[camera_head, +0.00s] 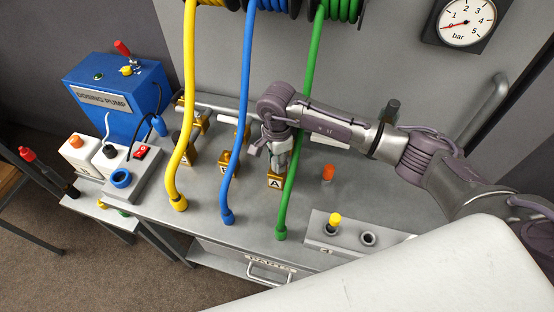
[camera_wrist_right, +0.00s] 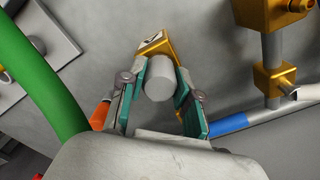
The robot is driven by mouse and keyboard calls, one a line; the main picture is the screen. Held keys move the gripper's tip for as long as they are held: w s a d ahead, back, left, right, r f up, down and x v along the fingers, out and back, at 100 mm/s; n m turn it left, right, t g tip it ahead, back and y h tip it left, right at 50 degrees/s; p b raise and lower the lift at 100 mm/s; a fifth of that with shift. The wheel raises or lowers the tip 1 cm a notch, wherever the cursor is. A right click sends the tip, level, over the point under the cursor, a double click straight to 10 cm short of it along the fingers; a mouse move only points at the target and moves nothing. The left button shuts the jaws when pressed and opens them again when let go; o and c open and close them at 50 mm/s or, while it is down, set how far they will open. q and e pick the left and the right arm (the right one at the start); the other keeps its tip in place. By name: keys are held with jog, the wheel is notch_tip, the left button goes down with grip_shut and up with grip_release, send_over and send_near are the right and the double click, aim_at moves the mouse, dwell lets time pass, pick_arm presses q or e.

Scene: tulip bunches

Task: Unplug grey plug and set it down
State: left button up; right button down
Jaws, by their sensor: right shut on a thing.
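The grey plug (camera_wrist_right: 159,84) is a short grey cylinder, seen end-on in the right wrist view. It stands in line with the brass block marked A (camera_head: 275,182), which also shows behind it in the wrist view (camera_wrist_right: 160,50). My right gripper (camera_wrist_right: 161,88) is shut on the plug, with one teal-padded finger on each side. In the head view my right gripper (camera_head: 279,160) is directly over block A and hides most of the plug. Whether the plug is still seated in the block cannot be told. My left gripper is not in view.
The green hose (camera_head: 291,190) hangs just right of block A; the blue hose (camera_head: 238,150) and yellow hose (camera_head: 177,150) hang left. An orange plug (camera_head: 328,173) stands to the right. A grey holder (camera_head: 350,239) with a yellow plug (camera_head: 335,220) is at the front edge.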

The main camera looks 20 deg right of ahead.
jog(key=shift+r, duration=0.1)
jog(key=shift+r+p, duration=0.6)
jog(key=shift+r, duration=0.85)
jog(key=shift+r, duration=0.1)
jog(key=shift+r+p, duration=0.75)
jog(key=shift+r, duration=1.2)
